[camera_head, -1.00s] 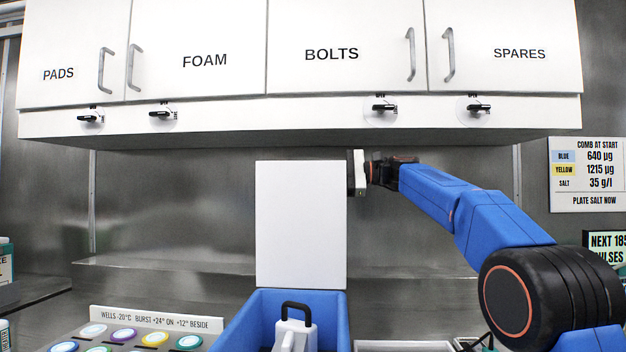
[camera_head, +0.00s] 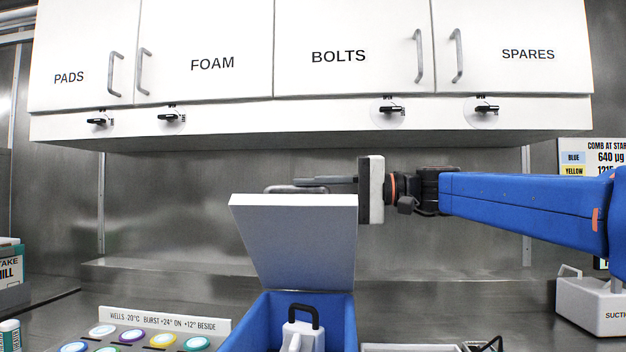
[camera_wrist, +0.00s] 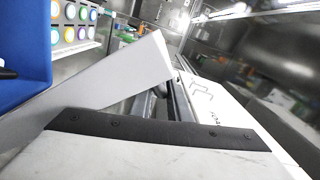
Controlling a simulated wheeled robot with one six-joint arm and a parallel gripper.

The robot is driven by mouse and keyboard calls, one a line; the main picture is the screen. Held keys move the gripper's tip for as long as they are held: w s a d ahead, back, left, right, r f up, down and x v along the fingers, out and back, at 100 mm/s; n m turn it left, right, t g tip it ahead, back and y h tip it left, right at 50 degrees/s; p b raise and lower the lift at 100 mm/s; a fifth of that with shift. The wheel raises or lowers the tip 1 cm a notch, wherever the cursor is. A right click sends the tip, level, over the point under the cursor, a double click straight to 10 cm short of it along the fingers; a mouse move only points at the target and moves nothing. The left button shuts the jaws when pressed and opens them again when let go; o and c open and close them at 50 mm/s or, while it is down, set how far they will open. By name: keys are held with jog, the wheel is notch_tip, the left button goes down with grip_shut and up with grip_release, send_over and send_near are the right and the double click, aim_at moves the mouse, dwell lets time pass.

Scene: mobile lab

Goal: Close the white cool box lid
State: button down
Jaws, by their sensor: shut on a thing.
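The white cool box lid (camera_head: 295,235) stands part open above the box and leans forward, its underside towards the head camera. The cool box (camera_head: 345,318) shows a blue inside. My gripper (camera_head: 322,182) reaches in from the right behind the lid's top edge. It is shut on a grey bar-like lid handle (camera_head: 285,189), mostly hidden behind the lid. In the wrist view the lid (camera_wrist: 125,75) shows edge-on beside my gripper's dark fingers (camera_wrist: 168,103); their grip point is hard to make out.
A white container with a black handle (camera_head: 301,316) stands in the box. A rack of coloured round caps (camera_head: 145,338) lies left of it. White wall cupboards (camera_head: 350,55) hang above the arm. A white suction unit (camera_head: 595,305) stands at the right.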

jog(key=shift+s+a+f+n, duration=0.1)
jog(key=shift+s+f+n, duration=1.2)
jog(key=shift+s+f, duration=1.65)
jog(key=shift+s+a+f+n, duration=0.1)
jog(key=shift+s+f+n, duration=1.55)
jog(key=shift+f, duration=2.15)
jog(key=shift+s+a+f+n, duration=0.1)
jog(key=shift+s+f+n, duration=0.85)
jog(key=shift+s+f, duration=2.15)
jog(key=shift+w+f, duration=0.3)
jog(key=shift+w, duration=0.05)
jog(key=c, duration=1.8)
grip_release()
jog(key=shift+s, duration=0.15)
jog(key=shift+d, duration=0.1)
jog(key=shift+w, duration=0.2)
jog(key=d, duration=1.7)
jog(key=shift+s+d+r, duration=0.2)
jog(key=shift+s+r, duration=0.05)
